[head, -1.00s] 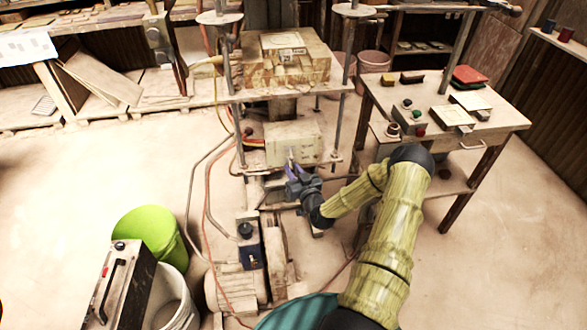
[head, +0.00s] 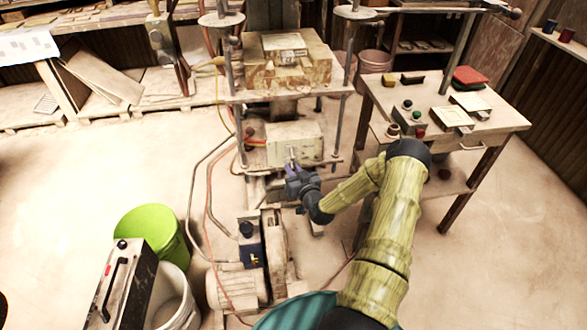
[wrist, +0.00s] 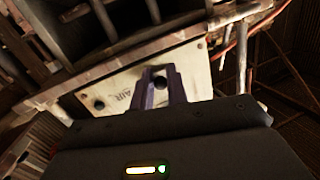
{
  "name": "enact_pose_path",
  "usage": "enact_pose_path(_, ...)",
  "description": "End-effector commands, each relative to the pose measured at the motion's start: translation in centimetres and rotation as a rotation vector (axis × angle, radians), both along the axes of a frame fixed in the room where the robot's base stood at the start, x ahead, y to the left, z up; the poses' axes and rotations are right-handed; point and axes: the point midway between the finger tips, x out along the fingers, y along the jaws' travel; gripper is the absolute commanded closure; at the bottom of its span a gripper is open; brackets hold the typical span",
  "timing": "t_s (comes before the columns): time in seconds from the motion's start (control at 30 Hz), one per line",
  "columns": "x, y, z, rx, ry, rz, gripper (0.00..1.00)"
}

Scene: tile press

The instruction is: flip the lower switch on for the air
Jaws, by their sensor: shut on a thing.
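The control box (head: 305,142) is a pale, dusty box on the lower shelf of the press. In the wrist view its pale panel (wrist: 197,72) bears the letters "AIR" and a round dark hole or knob (wrist: 99,104) at the left. My gripper (head: 290,163) is at the front face of the box. In the wrist view its purple fingers (wrist: 159,82) stand close together in front of the panel, beside the lettering, with a dark round thing between them. They are shut on what seems to be the switch; the fingers hide most of it, and its position cannot be told.
Press posts (head: 341,120) stand on both sides of the box. A side table (head: 490,123) with buttons and tiles is at the right. Hoses (head: 208,190) run down at the left. A motor (head: 238,287) and a green bucket (head: 150,232) stand on the floor.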

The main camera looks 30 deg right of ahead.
Motion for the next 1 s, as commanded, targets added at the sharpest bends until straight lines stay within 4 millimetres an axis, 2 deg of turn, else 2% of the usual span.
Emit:
enact_pose_path(0.6, -0.1, 0.0, 2.1, 0.111, 0.403, -0.004, 1.0)
enact_pose_path(1.0, 0.1, 0.2, 2.2, 0.148, 0.525, 0.001, 1.0)
